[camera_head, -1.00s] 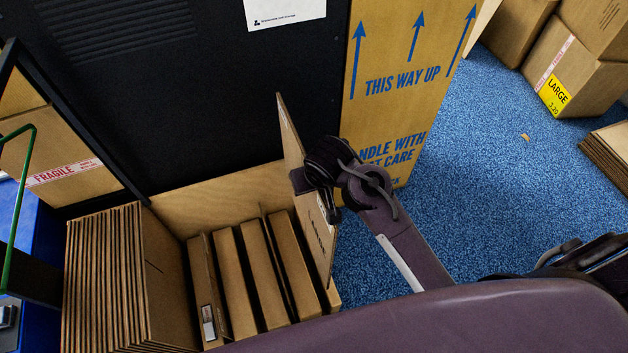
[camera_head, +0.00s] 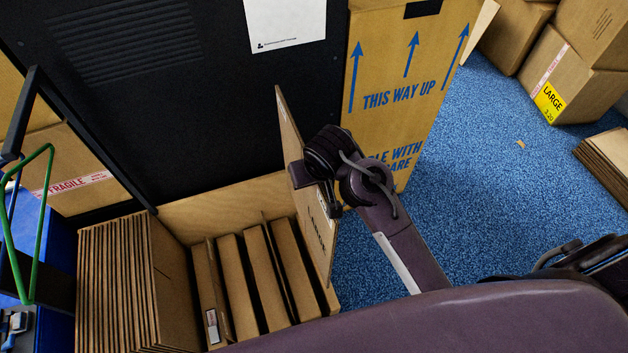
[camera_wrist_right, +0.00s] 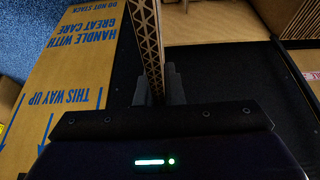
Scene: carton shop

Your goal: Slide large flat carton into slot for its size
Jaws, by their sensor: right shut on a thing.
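My right gripper (camera_head: 303,177) is shut on a large flat carton (camera_head: 320,238) with dark print on its face. The carton stands on edge, nearly upright, at the right end of a wooden slotted rack (camera_head: 226,208). Its lower edge is beside or inside the rightmost slot; I cannot tell which. Several brown flat pieces stand in the rack to its left. In the right wrist view the gripper's fingers (camera_wrist_right: 159,88) clamp the carton (camera_wrist_right: 147,40), seen edge-on with its corrugation showing. My left gripper is not in view.
A thick stack of flat cartons (camera_head: 120,285) stands left of the rack. A black cabinet (camera_head: 200,120) is behind it. A tall "THIS WAY UP" box (camera_head: 400,60) stands behind right.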

